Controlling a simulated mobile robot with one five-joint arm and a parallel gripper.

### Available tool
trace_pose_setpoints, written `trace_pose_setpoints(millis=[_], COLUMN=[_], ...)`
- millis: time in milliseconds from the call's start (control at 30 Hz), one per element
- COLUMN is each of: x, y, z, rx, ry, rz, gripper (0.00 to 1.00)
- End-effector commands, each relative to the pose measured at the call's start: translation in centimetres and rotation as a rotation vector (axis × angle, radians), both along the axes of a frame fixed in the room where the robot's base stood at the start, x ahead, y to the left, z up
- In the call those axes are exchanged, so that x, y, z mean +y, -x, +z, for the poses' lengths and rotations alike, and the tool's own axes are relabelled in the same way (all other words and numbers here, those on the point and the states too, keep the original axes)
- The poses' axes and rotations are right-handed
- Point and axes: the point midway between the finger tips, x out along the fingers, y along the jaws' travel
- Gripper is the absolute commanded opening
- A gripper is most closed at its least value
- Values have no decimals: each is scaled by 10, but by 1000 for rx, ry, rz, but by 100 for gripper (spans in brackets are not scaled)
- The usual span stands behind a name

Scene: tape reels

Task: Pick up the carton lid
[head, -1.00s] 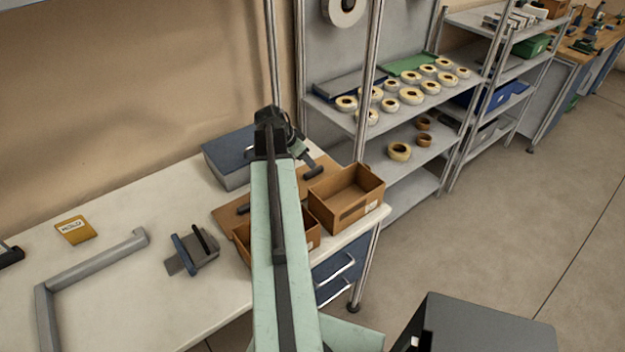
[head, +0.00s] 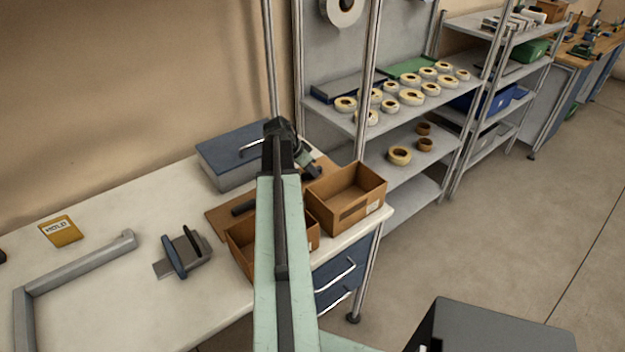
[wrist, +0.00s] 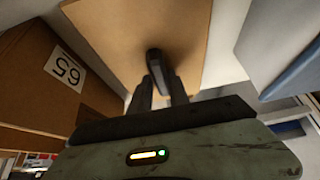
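In the wrist view a flat brown carton lid (wrist: 115,35) lies below my gripper, with an upright dark handle (wrist: 157,62) on it. My gripper (wrist: 160,82) has its two dark fingers on either side of the handle, very close to it. I cannot tell whether they press on it. In the head view my gripper (head: 311,168) is low behind the open right-hand carton (head: 365,203), and my arm hides much of the area. A flat brown panel with another dark handle (head: 243,208) lies left of my arm. A second open carton (head: 243,252) is partly hidden by my arm.
A blue-grey box (head: 225,178) stands behind the panel. A grey bracket (head: 85,265), a yellow card (head: 61,231) and a small blue-and-grey holder (head: 187,258) lie on the white bench. Shelves with tape reels (head: 411,97) stand at the right.

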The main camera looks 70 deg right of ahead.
Motion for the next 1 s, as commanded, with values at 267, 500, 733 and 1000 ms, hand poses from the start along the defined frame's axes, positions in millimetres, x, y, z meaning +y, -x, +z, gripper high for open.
trace_pose_setpoints(millis=[267,500,733,1000], x=[0,0,1,0], y=[0,-1,-1,-1], z=[0,11,55,101], rx=[0,0,1,1], ry=[0,0,1,1], rz=[0,1,1,2], gripper=[0,0,0,0])
